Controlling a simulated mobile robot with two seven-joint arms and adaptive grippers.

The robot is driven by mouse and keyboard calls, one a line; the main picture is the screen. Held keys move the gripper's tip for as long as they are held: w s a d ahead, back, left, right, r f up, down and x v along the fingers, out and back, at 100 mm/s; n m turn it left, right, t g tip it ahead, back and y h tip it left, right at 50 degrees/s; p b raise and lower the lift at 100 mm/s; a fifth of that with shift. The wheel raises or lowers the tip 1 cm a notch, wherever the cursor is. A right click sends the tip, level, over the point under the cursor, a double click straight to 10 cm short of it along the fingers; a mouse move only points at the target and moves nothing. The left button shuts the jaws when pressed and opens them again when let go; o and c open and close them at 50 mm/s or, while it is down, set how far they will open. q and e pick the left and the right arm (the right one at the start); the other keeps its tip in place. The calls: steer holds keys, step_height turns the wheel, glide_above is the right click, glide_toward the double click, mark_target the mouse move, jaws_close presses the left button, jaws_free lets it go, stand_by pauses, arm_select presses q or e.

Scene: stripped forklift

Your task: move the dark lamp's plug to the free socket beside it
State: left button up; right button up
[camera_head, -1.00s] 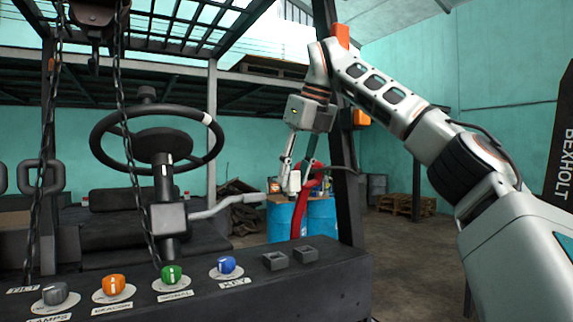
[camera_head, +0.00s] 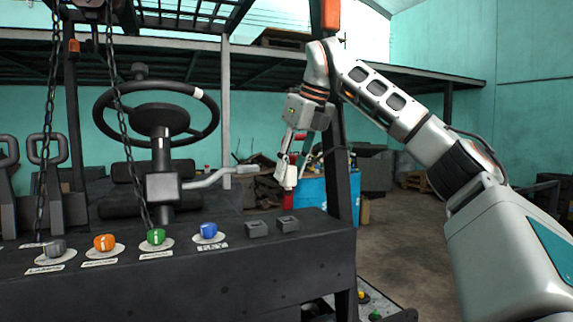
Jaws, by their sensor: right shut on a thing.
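My right gripper (camera_head: 289,170) is shut on a pale, whitish plug (camera_head: 287,178) and holds it in the air above the dark console. A thin dark cable curves from near the plug toward the post on the right. Two grey square sockets, the left one (camera_head: 257,229) and the right one (camera_head: 288,223), sit side by side on the console top at its right end. Both look empty, and the plug is apart from them. An orange lamp (camera_head: 330,14) is high on the post; I cannot tell which lamp is the dark one. My left gripper is not in view.
The console (camera_head: 200,275) carries grey, orange, green and blue knobs (camera_head: 208,231) left of the sockets. A steering wheel (camera_head: 155,115) and hanging chains (camera_head: 122,120) stand left of my gripper. The dark post (camera_head: 338,160) rises close on its right. Blue drums are behind.

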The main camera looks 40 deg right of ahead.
mark_target(293, 186)
steer(key=shift+f, duration=2.35)
steer(key=shift+f, duration=0.8)
steer(key=shift+f+b, duration=0.4)
steer(key=shift+f, duration=0.4)
stand_by(0.5)
steer(key=o, duration=1.2)
steer(key=v, duration=1.2)
steer(key=shift+r, duration=0.1)
